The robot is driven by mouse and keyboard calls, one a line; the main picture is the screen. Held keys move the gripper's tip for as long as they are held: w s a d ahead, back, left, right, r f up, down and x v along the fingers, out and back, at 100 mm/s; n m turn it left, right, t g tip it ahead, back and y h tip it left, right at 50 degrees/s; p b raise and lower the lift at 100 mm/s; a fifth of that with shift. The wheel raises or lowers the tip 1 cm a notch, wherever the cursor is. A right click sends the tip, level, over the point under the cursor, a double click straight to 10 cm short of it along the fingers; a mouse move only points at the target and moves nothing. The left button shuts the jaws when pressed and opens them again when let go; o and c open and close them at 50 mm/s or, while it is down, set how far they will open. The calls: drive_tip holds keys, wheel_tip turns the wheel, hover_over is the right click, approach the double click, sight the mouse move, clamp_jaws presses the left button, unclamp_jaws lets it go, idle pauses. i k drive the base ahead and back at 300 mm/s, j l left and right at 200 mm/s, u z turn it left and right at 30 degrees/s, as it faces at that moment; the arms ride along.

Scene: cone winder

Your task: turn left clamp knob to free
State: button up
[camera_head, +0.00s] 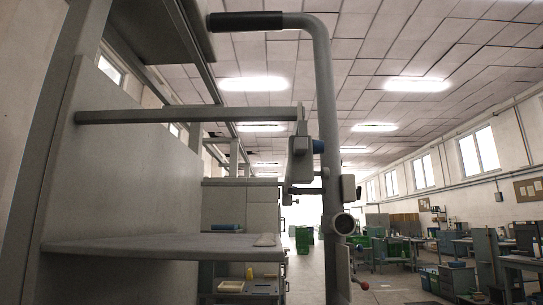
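No gripper of mine can be made out in the head view. A grey bent tube (327,120) rises in the middle, with a black grip (246,21) on its bent top end. A small blue knob-like part (318,146) sits beside the tube, by a grey bracket block (300,160). Lower on the tube is a round dark part with a pale face (344,222). I cannot tell which of these, if any, is the left clamp knob, nor how it is turned.
A grey machine panel (120,160) fills the left, with a horizontal bar (185,115) and a flat shelf (165,247). Behind are green crates (304,238) and workbenches (520,262) at right. Open floor (395,288) shows right of the tube.

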sight(318, 145)
drive_tip(key=l+u, duration=0.45)
drive_tip(key=l, duration=0.25)
drive_tip(key=l+u, duration=0.5)
drive_tip(key=l, duration=0.2)
drive_tip(key=k, duration=0.05)
